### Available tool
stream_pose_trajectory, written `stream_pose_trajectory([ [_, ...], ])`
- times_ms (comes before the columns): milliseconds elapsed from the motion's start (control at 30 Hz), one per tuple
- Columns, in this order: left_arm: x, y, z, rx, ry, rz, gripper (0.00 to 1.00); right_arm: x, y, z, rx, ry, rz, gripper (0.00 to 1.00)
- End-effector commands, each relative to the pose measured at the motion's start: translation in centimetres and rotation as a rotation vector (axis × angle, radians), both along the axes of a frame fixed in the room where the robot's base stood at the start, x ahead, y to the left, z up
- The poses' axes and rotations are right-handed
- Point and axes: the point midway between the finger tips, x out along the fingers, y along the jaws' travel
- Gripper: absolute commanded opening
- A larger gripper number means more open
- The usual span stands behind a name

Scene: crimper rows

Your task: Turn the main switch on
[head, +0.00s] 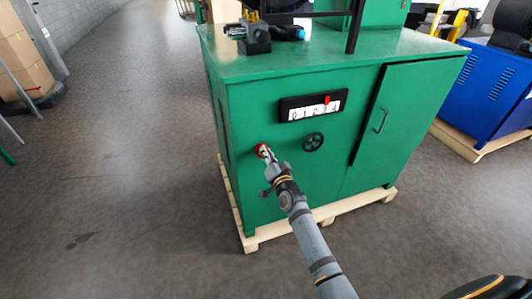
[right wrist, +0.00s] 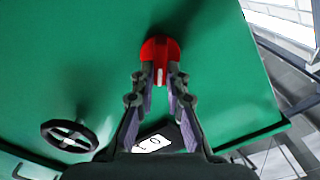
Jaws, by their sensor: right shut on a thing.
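The main switch is a red round knob (head: 261,149) on the front of the green machine cabinet (head: 290,170), near its left edge. It also shows in the right wrist view (right wrist: 159,46), with a pale line along its grip. My right gripper (head: 267,156) reaches the knob, and its two fingertips (right wrist: 161,83) are closed on the knob's grip from both sides. A small dark plate with a white marked label (right wrist: 153,144) shows between and behind the fingers, partly hidden. My left gripper is not in view.
A black handwheel (head: 313,142) and a scale panel with a red pointer (head: 314,106) are to the right of the knob. A cabinet door has a handle (head: 380,120). The cabinet stands on a wooden pallet (head: 330,211). The floor at left (head: 120,170) is clear.

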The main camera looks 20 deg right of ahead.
Motion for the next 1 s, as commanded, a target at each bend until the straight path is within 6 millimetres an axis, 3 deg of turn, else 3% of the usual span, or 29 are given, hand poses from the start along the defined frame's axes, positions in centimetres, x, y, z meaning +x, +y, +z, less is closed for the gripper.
stream_pose_trajectory([
  [600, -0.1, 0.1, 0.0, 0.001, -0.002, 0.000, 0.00, 0.0, -0.4, -0.7, 0.564, 0.020, -0.001, 0.00],
  [1000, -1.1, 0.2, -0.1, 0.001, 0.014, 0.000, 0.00, 0.0, -0.4, -1.0, 0.791, 0.029, -0.001, 0.00],
])
